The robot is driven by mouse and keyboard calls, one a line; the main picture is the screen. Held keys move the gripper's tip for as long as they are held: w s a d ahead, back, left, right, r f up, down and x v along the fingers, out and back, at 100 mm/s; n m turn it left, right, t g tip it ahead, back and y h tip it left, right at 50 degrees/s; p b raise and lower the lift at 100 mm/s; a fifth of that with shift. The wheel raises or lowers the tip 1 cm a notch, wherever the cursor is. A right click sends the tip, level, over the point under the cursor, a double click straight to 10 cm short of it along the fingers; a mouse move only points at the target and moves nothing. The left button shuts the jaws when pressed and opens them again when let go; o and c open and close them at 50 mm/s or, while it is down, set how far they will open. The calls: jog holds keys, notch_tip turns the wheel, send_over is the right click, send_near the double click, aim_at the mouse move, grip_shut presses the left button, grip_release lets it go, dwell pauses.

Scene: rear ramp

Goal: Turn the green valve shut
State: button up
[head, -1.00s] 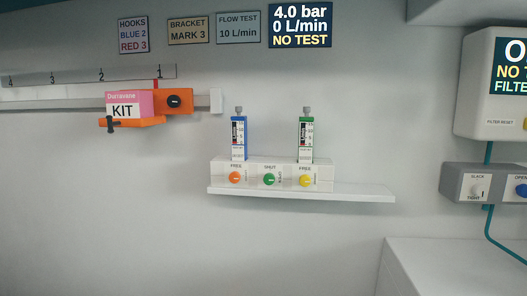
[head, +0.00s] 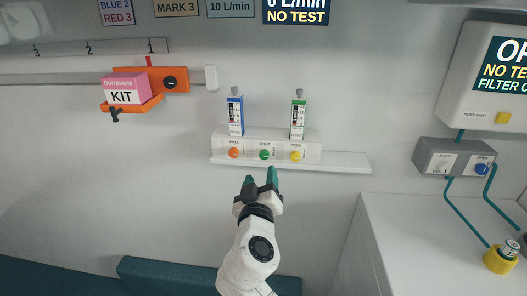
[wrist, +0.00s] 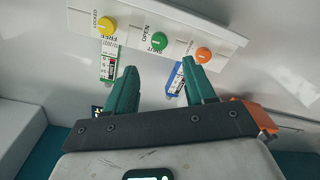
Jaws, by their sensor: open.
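The green valve (head: 264,154) is the middle knob on a white panel (head: 314,146) on the wall shelf. In the wrist view, which is upside down, the green knob (wrist: 159,41) has SHUT and OPEN labels beside it. Its pointer direction is too small to tell. My gripper (head: 261,177) is open and empty, just below and in front of the panel. In the wrist view its teal fingers (wrist: 158,70) stand apart, with the green knob beyond and between their tips, not touching it.
An orange knob (head: 234,153) and a yellow knob (head: 295,156) flank the green one. A blue gauge (head: 235,115) and a green gauge (head: 298,118) stand above the panel. A pink kit (head: 125,88) hangs at upper left. A white counter (head: 430,240) is at lower right.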

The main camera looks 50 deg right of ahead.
aim_at(264, 156)
jog(key=p+x, duration=0.1)
jog(key=x, duration=0.8)
jog(key=shift+w+d+p, duration=0.15)
jog(key=shift+d+p, duration=0.15)
jog(key=shift+p, duration=0.05)
jog(key=shift+c, duration=0.2)
grip_shut()
